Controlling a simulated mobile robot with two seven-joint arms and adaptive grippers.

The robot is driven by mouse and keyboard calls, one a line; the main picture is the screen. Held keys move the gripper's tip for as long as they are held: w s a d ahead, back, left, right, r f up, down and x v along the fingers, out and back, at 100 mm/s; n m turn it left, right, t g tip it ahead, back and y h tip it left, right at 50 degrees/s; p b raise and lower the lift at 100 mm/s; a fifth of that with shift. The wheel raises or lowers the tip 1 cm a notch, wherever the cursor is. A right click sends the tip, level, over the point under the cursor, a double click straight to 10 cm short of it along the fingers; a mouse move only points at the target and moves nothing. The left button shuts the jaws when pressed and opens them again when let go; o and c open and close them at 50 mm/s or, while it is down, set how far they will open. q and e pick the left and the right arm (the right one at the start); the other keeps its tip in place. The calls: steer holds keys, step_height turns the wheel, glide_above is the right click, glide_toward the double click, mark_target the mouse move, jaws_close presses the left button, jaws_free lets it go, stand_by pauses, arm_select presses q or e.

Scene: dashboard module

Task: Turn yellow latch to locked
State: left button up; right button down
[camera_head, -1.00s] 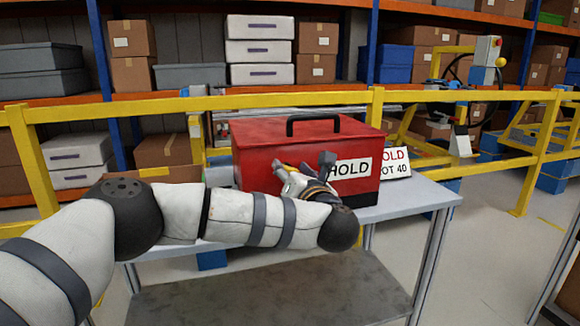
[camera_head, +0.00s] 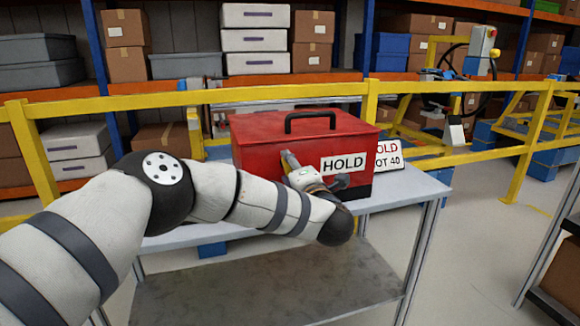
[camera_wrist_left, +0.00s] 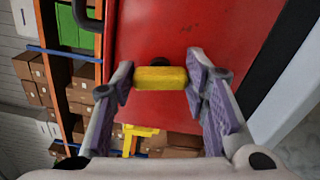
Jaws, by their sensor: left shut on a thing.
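A red box (camera_head: 265,150) with a black top handle (camera_head: 310,121) and a HOLD label stands on the grey table. In the left wrist view the yellow latch (camera_wrist_left: 160,78) sits against the box's red face (camera_wrist_left: 180,40), between my two purple-padded fingers. My left gripper (camera_head: 312,172) is at the front face of the box, shut on the latch, with a finger at each end of it. In the head view the gripper hides the latch, so its turn angle is hard to tell there. My right gripper is not in view.
A white sign (camera_head: 388,155) stands on the table (camera_head: 415,187) just right of the box. A yellow rail (camera_head: 220,94) runs behind the table. Shelves with boxes stand farther back. The lower shelf (camera_head: 265,285) of the table is bare.

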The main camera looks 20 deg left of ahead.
arm_select(q)
steer(key=shift+m, duration=1.2)
steer(key=o, duration=1.1)
steer(key=shift+o, duration=0.2)
steer(key=v, duration=1.2)
